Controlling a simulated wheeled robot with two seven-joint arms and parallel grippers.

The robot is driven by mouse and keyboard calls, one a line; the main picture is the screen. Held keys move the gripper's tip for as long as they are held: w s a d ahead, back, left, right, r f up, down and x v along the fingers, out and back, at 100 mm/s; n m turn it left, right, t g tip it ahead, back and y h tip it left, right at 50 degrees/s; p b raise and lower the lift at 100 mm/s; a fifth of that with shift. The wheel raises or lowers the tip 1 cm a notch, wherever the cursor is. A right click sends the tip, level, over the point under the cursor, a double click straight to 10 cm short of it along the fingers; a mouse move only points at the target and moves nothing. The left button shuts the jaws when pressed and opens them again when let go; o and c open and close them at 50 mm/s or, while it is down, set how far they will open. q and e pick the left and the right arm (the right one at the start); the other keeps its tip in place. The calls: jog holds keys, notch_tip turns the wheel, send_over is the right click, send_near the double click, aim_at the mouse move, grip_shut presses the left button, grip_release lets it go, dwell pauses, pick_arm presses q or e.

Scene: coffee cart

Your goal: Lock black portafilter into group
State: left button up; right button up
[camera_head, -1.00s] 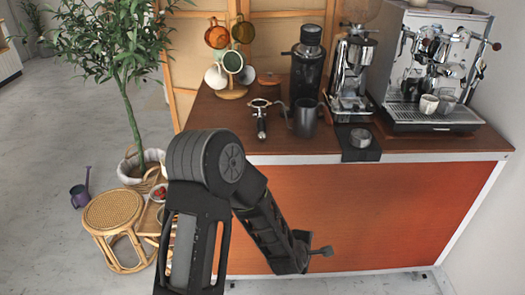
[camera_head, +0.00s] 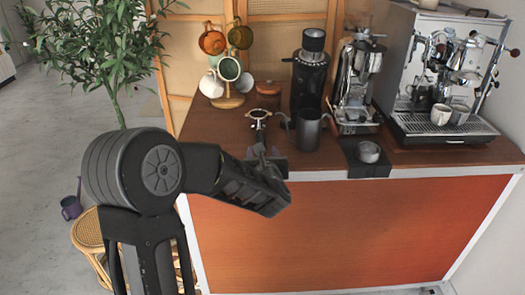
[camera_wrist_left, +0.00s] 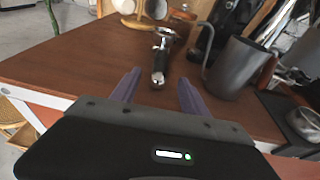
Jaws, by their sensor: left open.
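The portafilter (camera_head: 258,115) lies on the wooden counter, left of a grey pitcher, its handle toward the front edge. In the left wrist view its black handle (camera_wrist_left: 159,66) points at me, with the metal head beyond. My left gripper (camera_head: 267,160) is at the counter's front edge, just short of the handle. In the left wrist view its purple fingers (camera_wrist_left: 157,90) are apart, with the handle's near end lined up between them and nothing held. The espresso machine (camera_head: 445,75) with its group stands at the right; the group is small in view. My right gripper is not in view.
The grey pitcher (camera_head: 308,128) stands close right of the portafilter. A mug tree (camera_head: 228,98), a black grinder (camera_head: 308,75) and a chrome machine (camera_head: 356,85) stand behind. A small metal cup (camera_head: 368,152) sits on a black mat. The front counter between portafilter and left edge is clear.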

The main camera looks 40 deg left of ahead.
pick_arm(q)
jog(key=shift+s+d, duration=0.1)
jog(key=shift+d, duration=0.05)
jog(key=shift+w+f, duration=0.1)
jog(key=shift+w, duration=0.1)
jog(key=shift+p+x, duration=1)
jog(key=shift+x, duration=3.2)
jog(key=shift+b, duration=0.7)
grip_shut()
